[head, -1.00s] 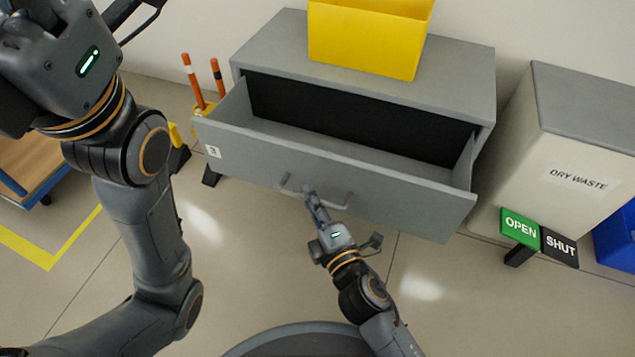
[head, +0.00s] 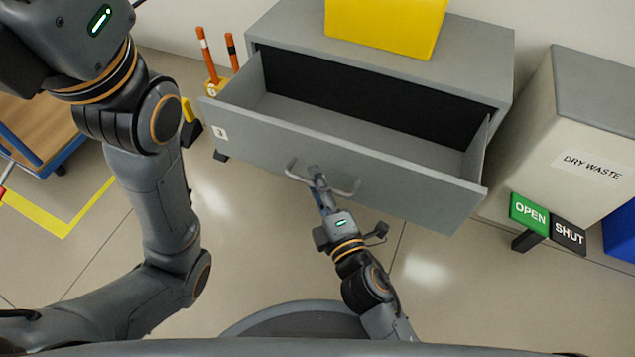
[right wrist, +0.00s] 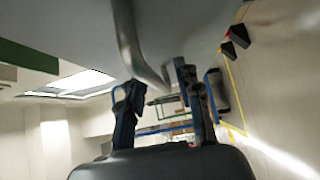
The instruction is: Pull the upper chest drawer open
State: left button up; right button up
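The grey chest (head: 480,62) stands against the wall with its upper drawer (head: 390,188) pulled well out. The drawer's dark, empty-looking inside shows. Its bar handle (head: 345,192) is on the drawer front. My right gripper (head: 318,180) is at the handle, left of its middle. In the right wrist view, the handle bar (right wrist: 133,45) runs down between the two fingers of my right gripper (right wrist: 160,88), which look closed about it. The contact itself is partly hidden. My left arm crosses the left of the head view; its gripper is outside the picture.
A yellow bin (head: 385,28) stands on the chest. To the right are a DRY WASTE bin (head: 580,130) and OPEN (head: 529,213) and SHUT (head: 569,235) signs. Orange posts (head: 207,58) and a wooden-topped cart (head: 35,135) are at left. Floor before the drawer is clear.

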jog(key=v, duration=1.2)
dwell(0.3)
